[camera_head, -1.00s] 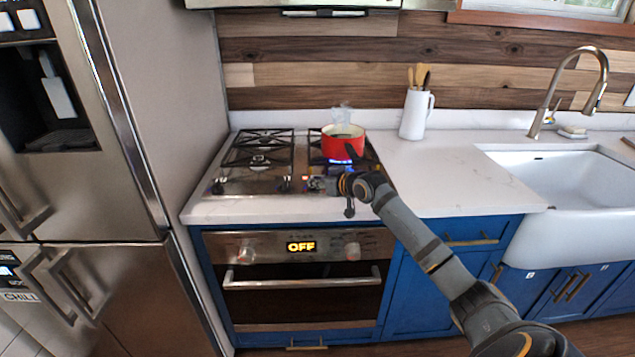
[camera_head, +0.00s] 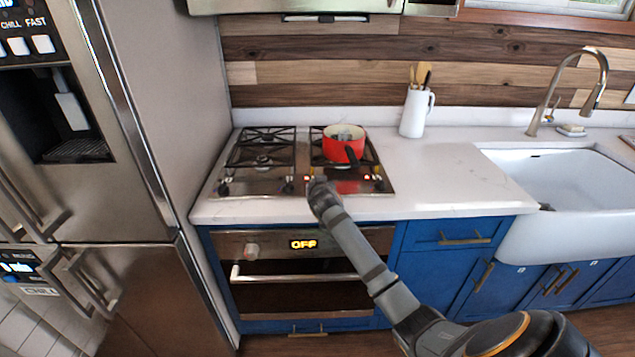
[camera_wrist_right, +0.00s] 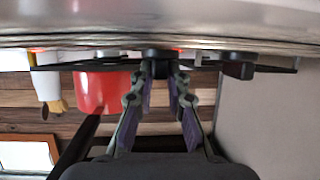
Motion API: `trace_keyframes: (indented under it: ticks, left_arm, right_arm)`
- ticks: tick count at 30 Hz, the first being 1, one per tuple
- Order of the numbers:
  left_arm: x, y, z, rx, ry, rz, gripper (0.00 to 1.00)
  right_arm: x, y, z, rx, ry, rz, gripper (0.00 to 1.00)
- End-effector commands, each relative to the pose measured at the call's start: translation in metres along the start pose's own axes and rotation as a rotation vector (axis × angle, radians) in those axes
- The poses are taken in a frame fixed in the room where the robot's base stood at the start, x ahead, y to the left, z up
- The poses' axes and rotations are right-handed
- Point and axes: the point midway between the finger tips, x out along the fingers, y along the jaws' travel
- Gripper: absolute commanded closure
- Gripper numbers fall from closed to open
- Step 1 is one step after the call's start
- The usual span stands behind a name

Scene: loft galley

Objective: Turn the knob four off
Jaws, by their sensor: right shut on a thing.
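The steel gas cooktop (camera_head: 262,182) has a row of dark knobs along its front edge, including a left one (camera_head: 222,188), a middle one (camera_head: 288,187) and a right one (camera_head: 379,183). My right gripper (camera_head: 317,183) is at this edge, just right of the middle, and its arm hides what lies under it. In the wrist view my right gripper (camera_wrist_right: 160,68) is shut on a dark knob (camera_wrist_right: 158,53). Another dark knob (camera_wrist_right: 238,69) is to its right. I cannot tell the knob numbers. My left gripper is not in view.
A red pot (camera_head: 343,148) stands on the right burners, its dark handle pointing toward the front; no flame shows under it. A white utensil jug (camera_head: 415,113) stands right of the cooktop. The counter (camera_head: 445,175) before the sink (camera_head: 560,180) is clear.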

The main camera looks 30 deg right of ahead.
Motion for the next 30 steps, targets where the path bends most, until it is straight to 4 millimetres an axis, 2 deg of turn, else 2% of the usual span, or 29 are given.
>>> trace_keyframes:
  ticks: [9,22,23,24,27,30]
  left_arm:
    - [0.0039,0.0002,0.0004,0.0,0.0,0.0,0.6]
    - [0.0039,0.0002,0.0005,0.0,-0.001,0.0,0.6]
    - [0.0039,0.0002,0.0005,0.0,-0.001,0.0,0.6]
    - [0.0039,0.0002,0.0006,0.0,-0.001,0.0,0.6]
    - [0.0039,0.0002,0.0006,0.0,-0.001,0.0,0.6]
    - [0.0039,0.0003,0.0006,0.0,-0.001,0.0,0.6]
  right_arm:
    - [0.0006,-0.0016,0.0016,0.033,-0.002,0.078,1.0]
    - [0.0006,-0.0011,0.0014,0.036,-0.003,0.086,1.0]
    - [0.0006,-0.0012,0.0014,0.036,-0.003,0.086,0.81]
    - [0.0006,-0.0012,0.0014,0.036,-0.003,0.086,0.76]
    - [0.0005,-0.0012,0.0011,0.035,-0.002,0.086,0.62]
    - [0.0005,-0.0011,0.0008,0.035,-0.001,0.086,0.62]
